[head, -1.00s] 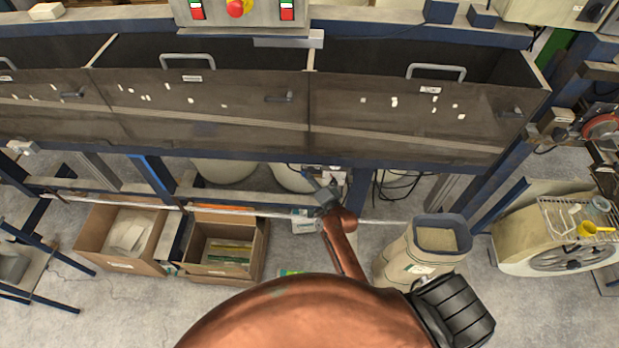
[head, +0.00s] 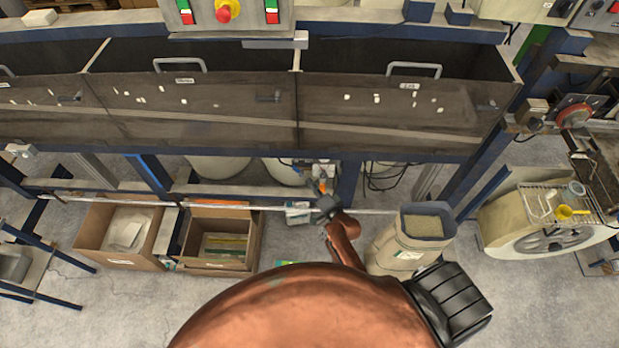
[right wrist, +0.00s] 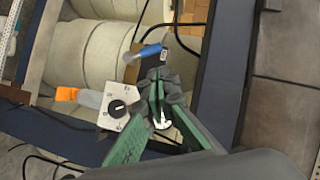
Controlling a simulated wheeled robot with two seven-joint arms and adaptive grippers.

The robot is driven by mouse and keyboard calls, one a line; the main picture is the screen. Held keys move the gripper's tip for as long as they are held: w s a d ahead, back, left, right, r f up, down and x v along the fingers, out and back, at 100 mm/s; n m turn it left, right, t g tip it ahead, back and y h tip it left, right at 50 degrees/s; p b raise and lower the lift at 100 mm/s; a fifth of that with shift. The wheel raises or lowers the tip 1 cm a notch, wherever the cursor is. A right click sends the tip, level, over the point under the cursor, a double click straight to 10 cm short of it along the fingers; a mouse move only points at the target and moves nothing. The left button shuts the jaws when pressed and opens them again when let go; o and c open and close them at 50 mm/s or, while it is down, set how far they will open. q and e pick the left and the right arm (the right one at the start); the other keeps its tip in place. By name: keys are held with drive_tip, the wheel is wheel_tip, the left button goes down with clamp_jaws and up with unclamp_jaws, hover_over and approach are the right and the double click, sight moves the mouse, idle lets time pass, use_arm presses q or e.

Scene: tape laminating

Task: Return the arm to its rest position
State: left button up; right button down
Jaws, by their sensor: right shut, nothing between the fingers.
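My right gripper (head: 322,190) is in front of the lower frame of the machine in the head view, at the end of my copper-coloured arm. In the right wrist view its green-padded fingers (right wrist: 158,95) are closed together with nothing between them. Behind the fingertips, a blue-handled tool (right wrist: 148,52) and a grey plate with a black knob (right wrist: 116,108) show. I cannot tell from this view whether the fingers touch them. My left gripper is in neither view.
The machine's dark panels (head: 200,112) with handles span the back. Two cardboard boxes (head: 140,262) stand on the floor at left. A bin (head: 397,252) stands close right of my right arm. A wheeled machine (head: 500,222) stands at far right. Bare floor (head: 110,315) lies at lower left.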

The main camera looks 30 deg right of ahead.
drive_tip(key=shift+s+r, duration=0.1)
drive_tip(key=shift+s, duration=0.3)
drive_tip(key=s+f+n+g+b, duration=0.25)
drive_tip(key=s+f, duration=0.45)
drive_tip(key=f, duration=0.6)
drive_tip(key=s+f+n+g+b, duration=0.25)
drive_tip(key=s+f, duration=0.45)
drive_tip(key=f, duration=0.5)
drive_tip(key=s+f+n+g+b, duration=0.2)
drive_tip(key=s+f+b, duration=0.2)
drive_tip(key=s+f, duration=0.65)
drive_tip(key=s+d+f+n+g+b, duration=0.1)
drive_tip(key=s+f+n+g+b, duration=0.2)
drive_tip(key=s+f, duration=0.8)
drive_tip(key=s+d+f+n+g+b, duration=0.2)
drive_tip(key=s+f, duration=1)
drive_tip(key=s, duration=0.7)
drive_tip(key=n+g+b, duration=0.1)
drive_tip(key=n+g, duration=0.1)
drive_tip(key=shift+s+n+h, duration=0.2)
drive_tip(key=shift+n+h, duration=0.2)
